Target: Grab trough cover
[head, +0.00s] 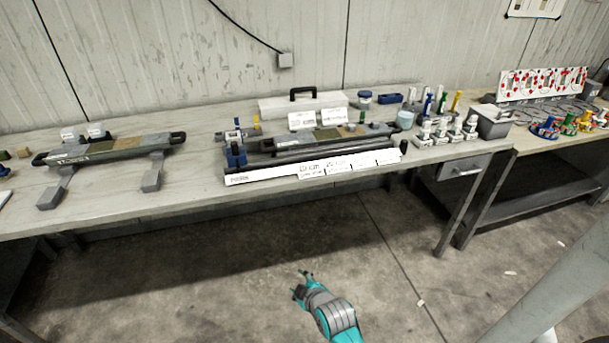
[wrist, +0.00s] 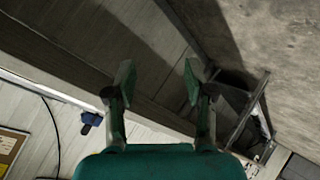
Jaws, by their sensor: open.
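A pale, long cover with a black handle on top (head: 302,104), which looks like the trough cover, rests at the back of the middle table. Its lower front is partly hidden by white label cards and the dark core trough (head: 285,142) in front of it. My gripper (head: 301,281) is low in front of the table, over the floor, well apart from the cover. In the wrist view my gripper (wrist: 158,75) has its two fingers spread with nothing between them. I cannot make out the cover in the wrist view.
A second trough (head: 112,150) sits on grey stands at the left. A white ruled strip (head: 315,169) lies along the table front. Bottles and small jars (head: 440,128) crowd the right end. A grey post stands at lower right.

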